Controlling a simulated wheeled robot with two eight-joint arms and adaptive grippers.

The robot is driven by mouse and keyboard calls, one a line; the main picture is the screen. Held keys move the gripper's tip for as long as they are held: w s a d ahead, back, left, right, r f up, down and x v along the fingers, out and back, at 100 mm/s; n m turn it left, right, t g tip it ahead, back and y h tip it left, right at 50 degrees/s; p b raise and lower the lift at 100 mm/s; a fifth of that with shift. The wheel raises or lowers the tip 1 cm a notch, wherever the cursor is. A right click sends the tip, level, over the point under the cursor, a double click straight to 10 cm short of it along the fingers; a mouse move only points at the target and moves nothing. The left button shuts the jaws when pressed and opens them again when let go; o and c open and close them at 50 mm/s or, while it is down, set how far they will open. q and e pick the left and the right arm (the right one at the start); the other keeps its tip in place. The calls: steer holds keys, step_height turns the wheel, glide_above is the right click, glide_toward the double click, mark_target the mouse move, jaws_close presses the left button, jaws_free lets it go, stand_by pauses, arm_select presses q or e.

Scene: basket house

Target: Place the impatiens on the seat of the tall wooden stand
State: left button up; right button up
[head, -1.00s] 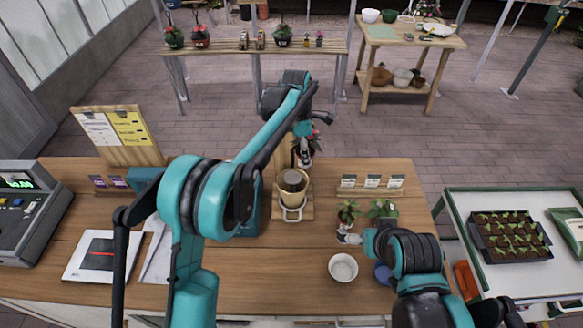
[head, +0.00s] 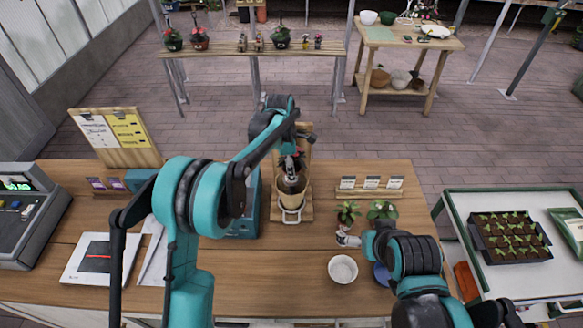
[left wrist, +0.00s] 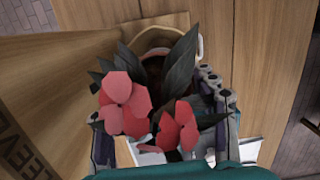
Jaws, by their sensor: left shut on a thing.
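The impatiens, with red-pink flowers and dark leaves (left wrist: 125,105), is held in my left gripper (left wrist: 160,110), which is shut on it. Its pot is mostly hidden by flowers and leaves in the left wrist view. In the head view my left gripper (head: 291,172) is over the tall wooden stand (head: 306,135), just above a tan, cup-like holder (head: 291,200) with a pale ring or handle at its front. I cannot tell whether the plant touches the holder. My right gripper (head: 346,239) is low beside small potted plants (head: 347,213); its jaw opening is unclear.
A teal box (head: 245,215) stands just left of the stand. Card holders (head: 372,184) are to its right, and a white bowl (head: 343,268) is nearer the front. A cash register (head: 30,215) is at the far left. The counter between stand and bowl is clear.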

arm_select(q)
steer(key=o, duration=1.4)
steer(key=shift+w+f, duration=0.1)
steer(key=shift+r+p, duration=0.3)
steer(key=shift+r, duration=0.1)
step_height(320, 180, up, 11)
steer(key=a, duration=0.2)
steer(key=s+a+r+m+t, duration=0.2)
steer(key=s+a+r+m, duration=0.35)
steer(key=s, duration=0.25)
steer(key=s+a+f+m+t, duration=0.1)
steer(key=s+a+f+m, duration=0.1)
steer(key=s, duration=0.5)
steer(key=s+a+f+m+t+y, duration=0.1)
steer(key=s+a+f+m+t, duration=0.1)
steer(key=s+a+m, duration=0.3)
steer(key=s+a+f+m+t, duration=0.2)
steer(key=s+m, duration=0.4)
steer(key=s, duration=0.3)
steer(key=shift+s+a+f+p, duration=0.3)
steer(key=shift+s+a, duration=0.1)
steer(key=shift+a, duration=0.25)
